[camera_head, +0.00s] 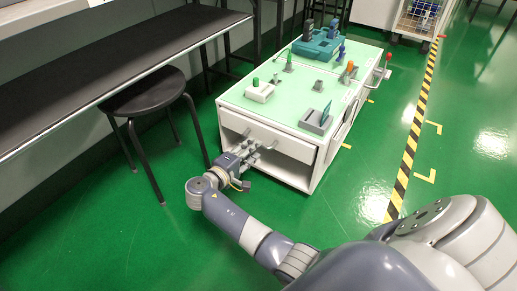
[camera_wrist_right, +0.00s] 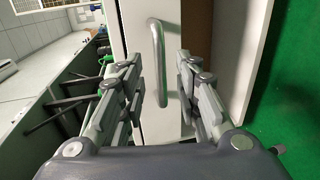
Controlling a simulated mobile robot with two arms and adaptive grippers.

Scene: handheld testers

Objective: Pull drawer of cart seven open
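The cart (camera_head: 290,100) is a white box with a pale green top, standing left of the floor stripe. Its white drawer front (camera_head: 300,147) faces me above an open lower bay, and looks roughly flush with the cart. My right gripper (camera_head: 262,143) is at this drawer front. In the right wrist view, the grey bar handle (camera_wrist_right: 157,55) stands between the two spread fingers of the right gripper (camera_wrist_right: 160,75), with visible gaps on both sides. The fingers are open and do not close on the handle. My left gripper is not in view.
Handheld testers and a teal case (camera_head: 318,45) stand on the cart top. A black stool (camera_head: 145,95) and a long dark bench (camera_head: 110,65) are close on the left. A yellow-black stripe (camera_head: 410,145) runs along the right. Green floor in front is clear.

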